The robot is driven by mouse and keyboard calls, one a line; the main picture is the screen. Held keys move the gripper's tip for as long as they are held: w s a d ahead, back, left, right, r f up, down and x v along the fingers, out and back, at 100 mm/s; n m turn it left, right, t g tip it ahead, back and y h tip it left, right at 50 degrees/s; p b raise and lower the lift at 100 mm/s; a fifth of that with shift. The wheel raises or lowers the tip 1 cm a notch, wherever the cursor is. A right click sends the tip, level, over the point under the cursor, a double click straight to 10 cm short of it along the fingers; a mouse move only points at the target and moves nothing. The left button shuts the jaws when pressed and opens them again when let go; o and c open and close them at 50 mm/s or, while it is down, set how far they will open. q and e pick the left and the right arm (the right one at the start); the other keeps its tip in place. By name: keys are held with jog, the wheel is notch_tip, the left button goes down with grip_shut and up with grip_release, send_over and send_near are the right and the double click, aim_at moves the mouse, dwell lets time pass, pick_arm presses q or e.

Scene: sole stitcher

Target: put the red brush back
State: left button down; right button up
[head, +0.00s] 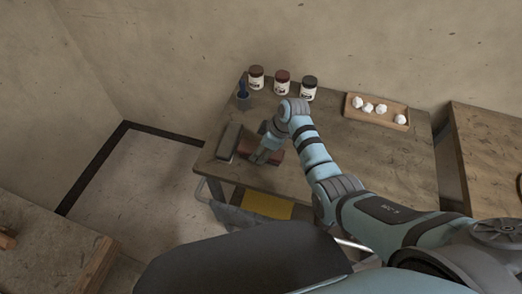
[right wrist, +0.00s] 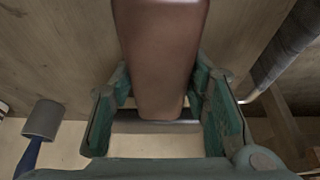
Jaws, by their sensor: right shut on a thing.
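My right gripper (head: 264,153) is low over the left front part of the wooden table. Its fingers are shut on a smooth reddish-brown body, which I take as the red brush (head: 277,155). In the right wrist view the brush (right wrist: 158,55) fills the space between both fingers (right wrist: 160,120). Its bristles are not visible, and I cannot tell whether it touches the tabletop. A long dark grey block (head: 230,140) lies just left of the gripper. My left gripper is not in view.
Three lidded jars (head: 282,83) stand at the table's back. A wooden tray (head: 350,110) of white lumps is at the back right. The right of the tabletop (head: 400,160) is clear.

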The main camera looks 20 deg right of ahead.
jog(key=o, duration=1.1)
jog(key=shift+r, duration=0.35)
jog(key=p+v, duration=0.3)
jog(key=v, duration=0.8)
jog(key=shift+s+d+r+p, duration=0.1)
jog(key=shift+d+r+p, duration=0.05)
jog(key=shift+r+p, duration=0.15)
jog(key=shift+f, duration=0.1)
